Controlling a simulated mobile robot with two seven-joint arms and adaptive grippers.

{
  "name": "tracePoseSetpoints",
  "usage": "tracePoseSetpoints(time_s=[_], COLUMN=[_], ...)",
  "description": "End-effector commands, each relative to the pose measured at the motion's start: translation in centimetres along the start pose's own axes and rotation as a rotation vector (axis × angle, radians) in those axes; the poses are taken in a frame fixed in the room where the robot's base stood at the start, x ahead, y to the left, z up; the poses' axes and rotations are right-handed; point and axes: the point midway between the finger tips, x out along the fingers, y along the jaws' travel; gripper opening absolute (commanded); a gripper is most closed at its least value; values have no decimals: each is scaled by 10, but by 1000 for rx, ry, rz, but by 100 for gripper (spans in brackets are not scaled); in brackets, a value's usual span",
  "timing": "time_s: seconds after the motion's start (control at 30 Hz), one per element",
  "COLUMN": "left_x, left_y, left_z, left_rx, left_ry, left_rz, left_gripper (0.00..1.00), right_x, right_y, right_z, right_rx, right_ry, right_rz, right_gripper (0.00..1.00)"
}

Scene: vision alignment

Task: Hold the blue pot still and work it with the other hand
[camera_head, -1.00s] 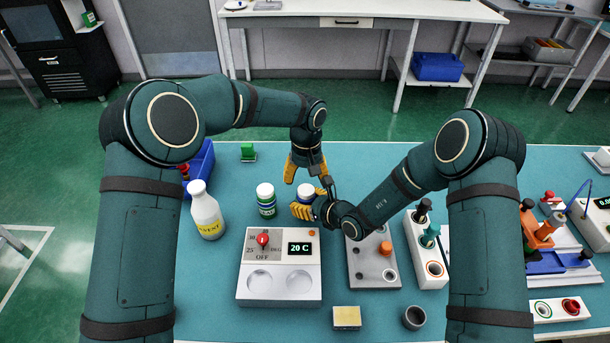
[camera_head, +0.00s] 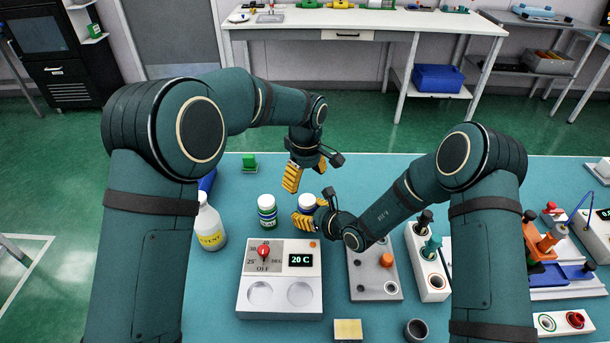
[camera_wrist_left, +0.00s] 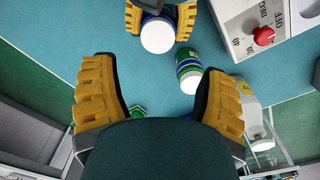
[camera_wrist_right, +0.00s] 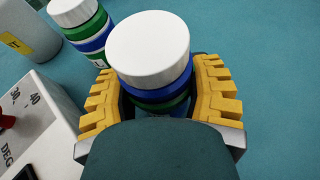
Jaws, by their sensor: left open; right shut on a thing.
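The blue pot (camera_head: 306,202), with a white lid and blue and green bands, stands on the blue-green bench. My right gripper (camera_head: 308,217) is shut around its body; the right wrist view shows the fingers on both sides of the pot (camera_wrist_right: 150,55), below the lid. My left gripper (camera_head: 297,178) is open and empty, above and behind the pot. In the left wrist view its fingers (camera_wrist_left: 157,85) are spread wide, and the pot's lid (camera_wrist_left: 157,35) lies beyond them, apart from them.
A similar pot with a green upper band (camera_head: 267,212) stands close to the left. A yellow-labelled bottle (camera_head: 210,228) is farther left. A white control box (camera_head: 280,292) reading 20 C is in front. A grey block (camera_head: 368,287) and white rack (camera_head: 432,285) stand to the right.

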Motion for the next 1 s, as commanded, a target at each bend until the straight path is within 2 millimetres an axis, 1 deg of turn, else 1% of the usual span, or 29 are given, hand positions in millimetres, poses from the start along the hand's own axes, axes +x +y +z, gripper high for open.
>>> tracePoseSetpoints(time_s=[0.3, 0.5, 0.7, 0.93, 0.97, 1.0], left_x=[46, 68, 76, 76, 76, 76], left_y=[-1, -1, -1, -1, -1, -1], left_z=[0, 0, 0, 0, 0, 0], left_rx=[2, 1, 1, 1, 1, 1], left_ry=[-2, -1, 0, 0, 0, 0], left_rz=[-4, -3, -1, -1, -1, -1], left_gripper=[73, 73, 73, 73, 71, 57], right_x=[0, 0, 0, 0, 0, 0], right_y=[0, 0, 0, 0, 0, 0], right_z=[1, 1, 1, 1, 1, 1], right_rx=[-1, -1, -1, -1, -1, -1], right_ry=[-2, -2, -2, -2, -2, -2], right_rz=[0, 0, 0, 0, 0, 0], right_gripper=[0, 0, 0, 0, 0, 0])
